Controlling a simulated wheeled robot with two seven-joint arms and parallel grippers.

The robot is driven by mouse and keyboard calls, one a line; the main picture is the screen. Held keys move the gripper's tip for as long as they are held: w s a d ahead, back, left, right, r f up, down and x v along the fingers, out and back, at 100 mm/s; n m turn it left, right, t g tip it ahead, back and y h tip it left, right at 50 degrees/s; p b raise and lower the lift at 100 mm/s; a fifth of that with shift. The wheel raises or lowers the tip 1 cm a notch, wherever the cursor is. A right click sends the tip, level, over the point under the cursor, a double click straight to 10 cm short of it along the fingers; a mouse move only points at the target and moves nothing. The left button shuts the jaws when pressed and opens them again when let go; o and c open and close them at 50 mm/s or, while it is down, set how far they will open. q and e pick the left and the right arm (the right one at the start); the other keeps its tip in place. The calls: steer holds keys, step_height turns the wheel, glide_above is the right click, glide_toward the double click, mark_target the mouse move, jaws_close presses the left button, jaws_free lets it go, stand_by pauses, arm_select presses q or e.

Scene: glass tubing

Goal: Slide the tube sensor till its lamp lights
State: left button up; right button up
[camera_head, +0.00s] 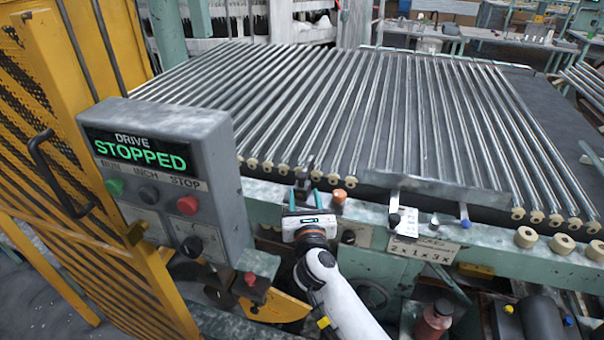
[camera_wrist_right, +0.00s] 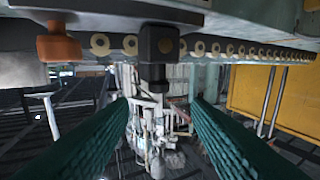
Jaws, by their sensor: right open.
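A small black block with a stem, which looks like the tube sensor (camera_head: 303,184), stands at the front edge of the tube bed. My right gripper (camera_head: 305,201) is open, reaching toward the block from the front. In the wrist view its green ridged fingers (camera_wrist_right: 160,103) are spread, with the stem above the gap between their tips. I see no contact. My left gripper is not in view.
Glass tubes (camera_head: 330,110) lie in rows on the bed behind. An orange-brown knob (camera_head: 340,196) stands just right of my gripper. A grey control box (camera_head: 185,165) reading "DRIVE STOPPED" and a yellow guard (camera_head: 75,110) are at left. A metal bracket (camera_head: 425,186) is farther right.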

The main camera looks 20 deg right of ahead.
mark_target(302, 179)
steer(key=w, duration=0.3)
steer(key=w+d, duration=0.1)
steer(key=w, duration=0.2)
steer(key=w+d, duration=0.1)
steer(key=w, duration=0.1)
steer(key=shift+w+f, duration=0.1)
steer(key=shift+w, duration=0.3)
